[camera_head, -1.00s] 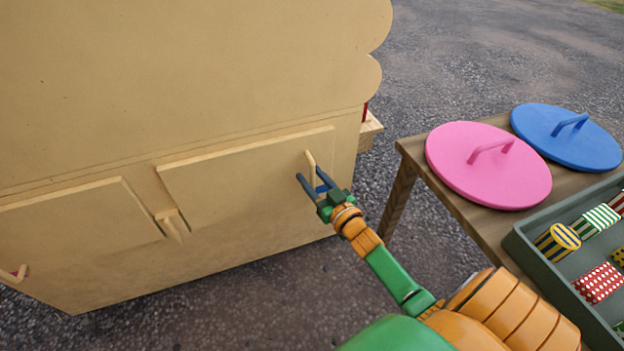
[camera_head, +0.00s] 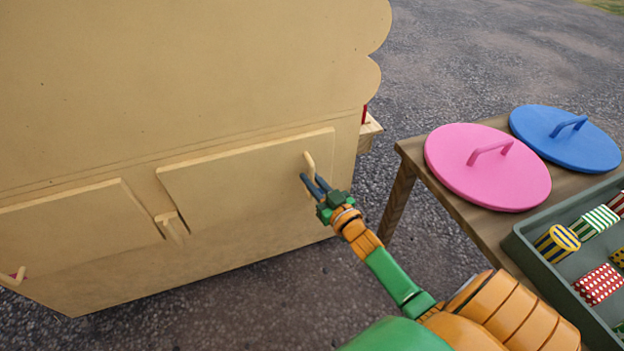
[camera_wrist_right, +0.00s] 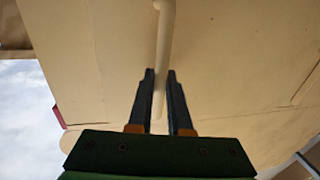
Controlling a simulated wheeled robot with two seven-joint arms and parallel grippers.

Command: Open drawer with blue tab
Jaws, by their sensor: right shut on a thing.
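A flat tan panel (camera_head: 250,175) on the front of the cart carries a pale handle (camera_head: 308,160) near its right edge. My right gripper (camera_head: 315,186) is shut on the lower part of this handle. In the right wrist view, the two dark fingers (camera_wrist_right: 159,95) stand on either side of the pale handle bar (camera_wrist_right: 164,35). No blue tab shows clearly now; the fingers cover that spot. The panel looks closed or nearly so. My left gripper is not in view.
Another panel (camera_head: 75,235) on the left has a handle with a reddish tab (camera_head: 20,271). A small latch-like piece (camera_head: 171,222) sits between the panels. At right, a wooden table (camera_head: 455,200) holds a pink lid (camera_head: 470,185), a blue lid (camera_head: 560,150) and a grey-green tray (camera_head: 525,245) with patterned cylinders.

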